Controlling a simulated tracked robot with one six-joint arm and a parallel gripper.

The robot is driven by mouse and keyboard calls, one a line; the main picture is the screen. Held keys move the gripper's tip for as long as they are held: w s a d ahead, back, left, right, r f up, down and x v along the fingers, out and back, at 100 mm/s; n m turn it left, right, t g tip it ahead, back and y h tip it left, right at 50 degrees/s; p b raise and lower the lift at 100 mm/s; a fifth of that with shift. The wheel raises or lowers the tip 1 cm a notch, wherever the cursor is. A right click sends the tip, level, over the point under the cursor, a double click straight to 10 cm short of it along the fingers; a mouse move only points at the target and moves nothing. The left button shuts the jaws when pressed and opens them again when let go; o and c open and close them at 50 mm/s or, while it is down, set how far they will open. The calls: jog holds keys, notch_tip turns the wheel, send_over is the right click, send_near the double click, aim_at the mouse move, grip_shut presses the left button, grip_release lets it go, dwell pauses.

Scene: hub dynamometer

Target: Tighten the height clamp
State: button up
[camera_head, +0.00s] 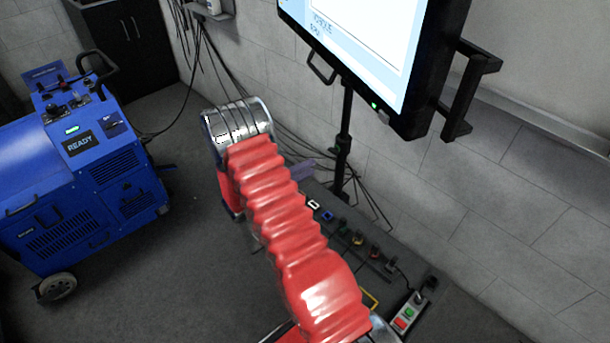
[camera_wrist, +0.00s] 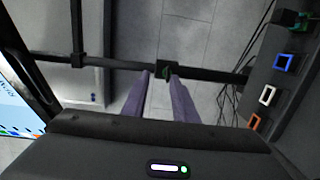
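In the head view the clamp is a dark collar (camera_head: 342,146), small and hard to make out, on the pole under the monitor. My gripper (camera_wrist: 160,76) has two purple fingers, spread apart with nothing held. Their tips point at the clamp, close to it; I cannot tell whether they touch it. In the head view my gripper (camera_head: 303,170) is mostly hidden behind my red arm.
The monitor (camera_head: 370,35) hangs above the clamp, with a handle bracket (camera_head: 470,95) on its right. A dark bench strip with coloured sockets (camera_head: 350,235) and a red-green switch box (camera_head: 408,312) lies below. Cables hang along the wall. A blue machine (camera_head: 75,190) stands left; floor between is clear.

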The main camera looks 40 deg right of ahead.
jog(key=s+a+r+m+g+y, duration=0.1)
jog(key=s+a+r+g+y, duration=0.15)
jog(key=s+a+r, duration=0.45)
jog(key=s+a+r+m+g+y, duration=0.15)
jog(key=s+r+y, duration=0.25)
jog(key=r, duration=0.6)
jog(key=s+a+r+t+y, duration=0.3)
jog(key=s+a, duration=0.1)
jog(key=a, duration=0.4)
jog(key=s+a+r+n+t+y, duration=0.1)
jog(key=s+a+r+t+y, duration=0.2)
jog(key=a, duration=0.5)
jog(key=s+a+r+n+t+y, duration=0.1)
jog(key=s+a+r+t+y, duration=0.2)
jog(key=s+a+r+y, duration=0.2)
jog(key=a, duration=0.3)
jog(key=shift+a+t, duration=0.25)
jog(key=shift+t, duration=0.05)
jog(key=shift+s+n, duration=0.1)
jog(key=shift+n, duration=0.15)
